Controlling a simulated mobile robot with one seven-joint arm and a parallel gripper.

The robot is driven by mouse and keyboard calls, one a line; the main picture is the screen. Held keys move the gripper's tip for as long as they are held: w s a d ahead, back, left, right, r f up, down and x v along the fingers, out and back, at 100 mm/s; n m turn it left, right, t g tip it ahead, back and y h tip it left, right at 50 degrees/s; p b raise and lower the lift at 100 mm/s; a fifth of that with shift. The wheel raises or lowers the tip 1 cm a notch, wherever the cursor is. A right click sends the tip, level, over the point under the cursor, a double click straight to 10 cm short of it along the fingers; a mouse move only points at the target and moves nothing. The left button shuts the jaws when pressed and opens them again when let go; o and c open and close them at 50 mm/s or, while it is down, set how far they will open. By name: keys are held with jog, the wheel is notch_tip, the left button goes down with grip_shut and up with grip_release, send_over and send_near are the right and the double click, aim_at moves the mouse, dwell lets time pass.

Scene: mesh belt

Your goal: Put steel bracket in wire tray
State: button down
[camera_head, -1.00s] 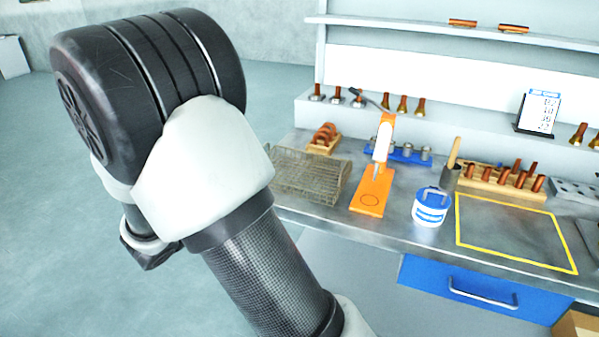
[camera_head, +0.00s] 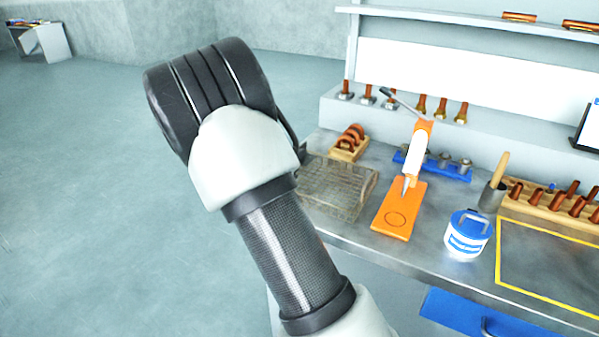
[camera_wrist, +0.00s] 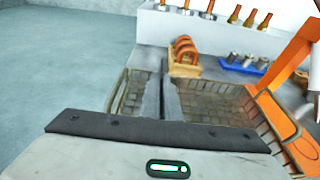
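The wire tray (camera_head: 345,193) is a mesh basket at the left end of the steel bench. In the wrist view the wire tray (camera_wrist: 215,97) lies below and beyond my gripper (camera_wrist: 161,84). The two grey fingers are close together, over the left-middle part of the tray in the picture. A narrow gap shows between them, and I cannot tell whether anything thin is held there. I cannot make out a steel bracket in any view. In the head view my arm hides the gripper.
Beside the tray stand an orange stand with a white dispenser (camera_head: 415,160), a wooden rack of copper rings (camera_head: 349,145) and a blue holder (camera_head: 436,166). A blue-lidded tub (camera_head: 467,235) is farther right. The yellow-outlined area (camera_head: 545,262) is bare where visible.

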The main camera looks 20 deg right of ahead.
jog(key=shift+f+b, duration=0.4)
jog(key=shift+f, duration=1.65)
jog(key=shift+f, duration=0.1)
jog(key=shift+f, duration=0.2)
jog(key=c, duration=2)
grip_release()
jog(key=shift+r, duration=0.1)
